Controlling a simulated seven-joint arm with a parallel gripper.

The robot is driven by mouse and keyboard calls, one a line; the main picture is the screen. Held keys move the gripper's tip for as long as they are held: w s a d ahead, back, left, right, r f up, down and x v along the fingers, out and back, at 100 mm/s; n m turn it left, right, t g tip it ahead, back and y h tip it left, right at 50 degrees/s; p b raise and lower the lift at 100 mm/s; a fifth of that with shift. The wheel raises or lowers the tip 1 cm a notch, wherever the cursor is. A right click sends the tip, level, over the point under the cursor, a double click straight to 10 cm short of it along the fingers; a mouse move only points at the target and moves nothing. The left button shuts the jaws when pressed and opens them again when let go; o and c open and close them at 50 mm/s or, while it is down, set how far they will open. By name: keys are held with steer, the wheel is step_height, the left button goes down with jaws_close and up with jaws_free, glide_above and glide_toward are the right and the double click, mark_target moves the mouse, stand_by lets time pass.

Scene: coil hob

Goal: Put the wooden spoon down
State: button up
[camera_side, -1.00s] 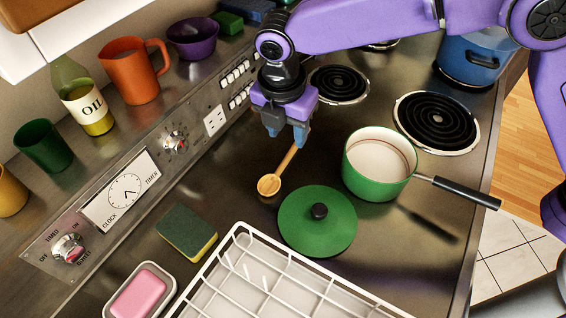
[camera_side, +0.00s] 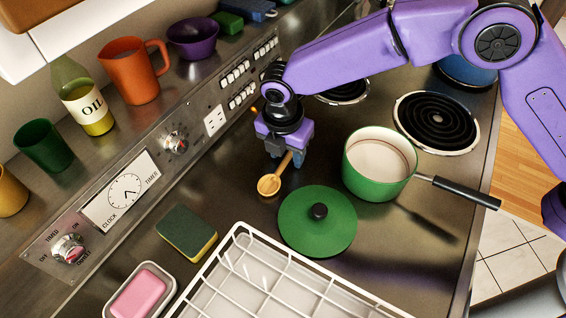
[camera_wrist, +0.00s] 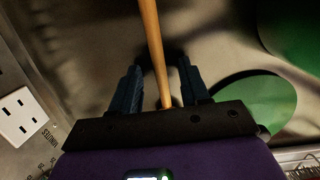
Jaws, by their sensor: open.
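The wooden spoon (camera_side: 269,185) lies on the dark hob top, its bowl toward the front left and its handle running up under my gripper (camera_side: 286,160). My gripper is low over the handle, with its fingers open. In the wrist view, the spoon handle (camera_wrist: 154,50) passes between the two spread fingers of my gripper (camera_wrist: 158,80), with a gap on each side. The far end of the handle is partly hidden by my gripper in the side view.
A green lid (camera_side: 318,222) with a black knob lies close to the spoon. A green saucepan (camera_side: 380,165) stands to the right. A white wire rack (camera_side: 242,232) and a sponge (camera_side: 187,231) are nearer the camera. The control panel (camera_side: 215,120) runs along the left.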

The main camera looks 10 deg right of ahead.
jaws_close()
steer(key=shift+r, duration=0.1)
